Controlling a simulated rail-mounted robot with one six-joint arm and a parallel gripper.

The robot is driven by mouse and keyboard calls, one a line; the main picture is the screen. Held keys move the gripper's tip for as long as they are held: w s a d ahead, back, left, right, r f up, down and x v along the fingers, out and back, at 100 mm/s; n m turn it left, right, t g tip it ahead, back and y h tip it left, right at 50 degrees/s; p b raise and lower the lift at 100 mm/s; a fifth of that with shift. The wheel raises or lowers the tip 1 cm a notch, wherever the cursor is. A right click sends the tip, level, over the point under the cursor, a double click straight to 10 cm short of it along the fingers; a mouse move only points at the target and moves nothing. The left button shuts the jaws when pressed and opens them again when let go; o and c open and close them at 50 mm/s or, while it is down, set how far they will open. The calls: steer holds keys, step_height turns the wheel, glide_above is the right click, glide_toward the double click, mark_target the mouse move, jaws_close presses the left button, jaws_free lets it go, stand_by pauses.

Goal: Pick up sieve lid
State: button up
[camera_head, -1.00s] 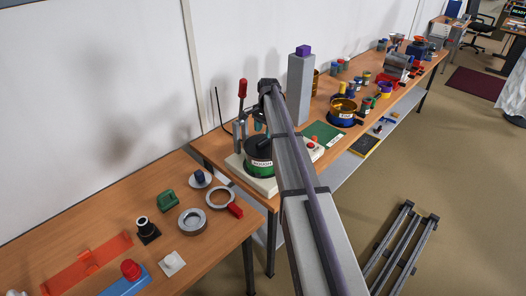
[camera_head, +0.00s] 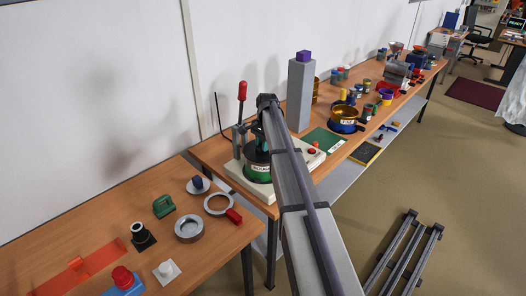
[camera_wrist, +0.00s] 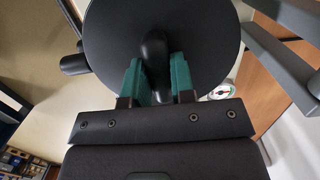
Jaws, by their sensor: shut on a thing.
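The sieve lid is a dark round disc with a black knob in the middle; the lid (camera_wrist: 115,35) fills the upper middle of the wrist view. My gripper (camera_wrist: 155,78) has teal fingers on both sides of the knob and is shut on it. In the head view the gripper (camera_head: 261,135) is over the green-and-black sieve (camera_head: 258,172) labelled ROUGH, partly hidden behind my arm. I cannot tell whether the lid still touches the sieve.
The sieve stands on a pale base with a red-handled lever (camera_head: 242,92) close on its left. A grey pillar (camera_head: 300,92) with a purple block stands behind right.

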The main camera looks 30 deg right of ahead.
jaws_close()
steer(key=shift+r, duration=0.15)
step_height(320, 180, up, 10)
steer(key=p, duration=1)
steer(key=shift+f, duration=0.2)
